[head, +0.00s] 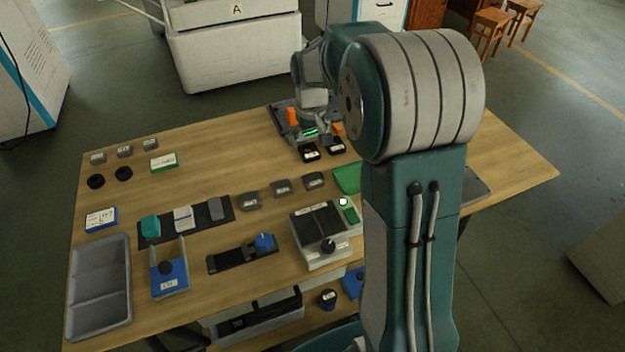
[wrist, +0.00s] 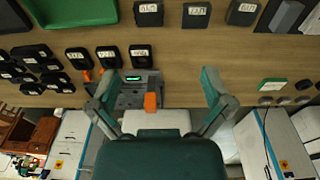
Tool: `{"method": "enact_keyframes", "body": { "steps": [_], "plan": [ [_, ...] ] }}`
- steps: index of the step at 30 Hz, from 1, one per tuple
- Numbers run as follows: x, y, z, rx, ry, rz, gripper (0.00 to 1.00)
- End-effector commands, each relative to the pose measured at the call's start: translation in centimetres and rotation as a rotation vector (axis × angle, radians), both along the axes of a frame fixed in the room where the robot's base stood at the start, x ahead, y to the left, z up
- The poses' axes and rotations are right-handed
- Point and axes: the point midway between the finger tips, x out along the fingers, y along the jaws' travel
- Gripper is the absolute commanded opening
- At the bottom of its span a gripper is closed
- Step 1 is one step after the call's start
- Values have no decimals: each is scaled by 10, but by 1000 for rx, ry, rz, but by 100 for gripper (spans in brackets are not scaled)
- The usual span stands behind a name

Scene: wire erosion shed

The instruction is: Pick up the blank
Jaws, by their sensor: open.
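No part is plainly marked as the blank, so I cannot tell which one it is. Dark grey labelled blocks (head: 281,187) stand in a row mid-table, and they show along the top of the wrist view (wrist: 196,14). Black labelled blocks (head: 310,152) lie farther back; three show in a row in the wrist view (wrist: 108,55). My gripper (wrist: 158,82) is open and empty, its fingers spread wide above the table's far side. A grey device (wrist: 132,90) with a green display and orange parts lies beneath, near its left finger. My arm hides part of the table in the head view.
A green tray (head: 347,178), a scale-like device (head: 322,235) and a blue-knobbed fixture (head: 264,242) stand near the arm. A grey compartment tray (head: 98,285) is at left. More black blocks (wrist: 38,72) crowd the wrist view's left. Bare wood lies around (wrist: 225,50).

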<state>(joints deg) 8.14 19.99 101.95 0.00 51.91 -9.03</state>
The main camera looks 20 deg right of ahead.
Motion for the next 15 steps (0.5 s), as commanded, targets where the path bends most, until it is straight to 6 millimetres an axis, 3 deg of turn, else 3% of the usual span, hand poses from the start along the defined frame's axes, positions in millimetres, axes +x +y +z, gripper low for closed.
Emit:
{"method": "enact_keyframes", "body": {
  "steps": [9, 15],
  "plan": [
    [39, -23, -75, 11, 85, 3, 100],
    [48, -29, -97, 15, 105, 5, 100]
  ]
}}
